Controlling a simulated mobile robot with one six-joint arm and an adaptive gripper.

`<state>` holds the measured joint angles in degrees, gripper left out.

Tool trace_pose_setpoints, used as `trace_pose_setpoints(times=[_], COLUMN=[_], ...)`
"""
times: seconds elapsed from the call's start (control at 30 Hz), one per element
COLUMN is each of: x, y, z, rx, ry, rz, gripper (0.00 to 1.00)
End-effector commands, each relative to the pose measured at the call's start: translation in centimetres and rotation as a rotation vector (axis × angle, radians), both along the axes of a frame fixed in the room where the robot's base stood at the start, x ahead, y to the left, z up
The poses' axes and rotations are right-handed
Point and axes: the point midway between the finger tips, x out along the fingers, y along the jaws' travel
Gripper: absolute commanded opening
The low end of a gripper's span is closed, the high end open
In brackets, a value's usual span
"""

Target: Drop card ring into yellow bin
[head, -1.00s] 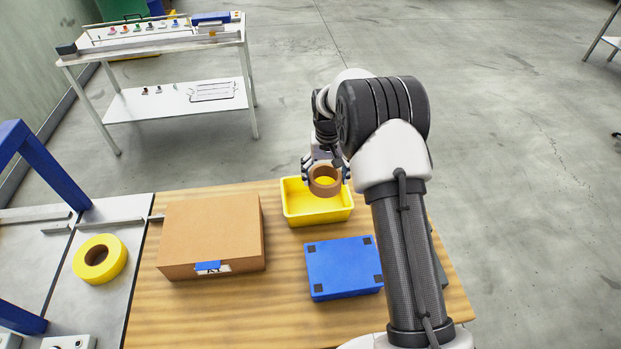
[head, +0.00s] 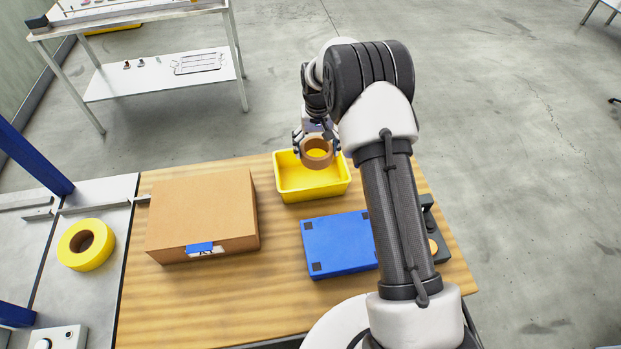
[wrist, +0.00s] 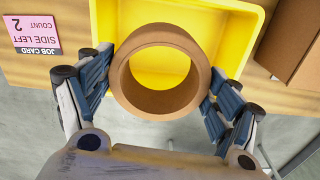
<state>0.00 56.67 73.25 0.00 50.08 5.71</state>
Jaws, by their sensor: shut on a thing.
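The card ring (head: 317,163) is a brown cardboard ring. My gripper (head: 317,152) is shut on it, with fingers on both outer sides; this also shows in the wrist view, where the ring (wrist: 126,98) lies between the finger pads. The yellow bin (head: 312,196) is an open, shallow tray on the wooden table. In both views the ring overlaps the bin's opening, and the yellow floor (wrist: 160,66) shows through the ring. The ring appears to be above the bin; its exact height is hard to tell. The visible bin floor is bare.
A closed cardboard box (head: 203,211) stands left of the bin. A blue box (head: 337,246) lies in front of the bin. A yellow tape roll (head: 86,245) rests on the grey surface at left. A pink job card (wrist: 33,35) lies beside the bin.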

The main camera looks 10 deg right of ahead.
Motion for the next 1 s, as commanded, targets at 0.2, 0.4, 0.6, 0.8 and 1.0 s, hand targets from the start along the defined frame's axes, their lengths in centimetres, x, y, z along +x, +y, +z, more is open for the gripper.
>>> trace_pose_setpoints(times=[0.2, 0.4, 0.6, 0.8, 1.0], x=[0.0, 0.0, 0.0, 0.0, 0.1], y=[0.0, 0.0, 0.0, 0.0, 0.0], z=[0.0, 0.0, 0.0, 0.0, 0.9], rx=[0.000, 0.000, 0.000, 0.000, 0.000], ry=[-0.001, -0.001, 0.000, 0.000, -0.001], rz=[0.000, 0.000, 0.000, 0.000, 0.000], gripper=[0.59, 0.94, 1.00, 1.00, 1.00])
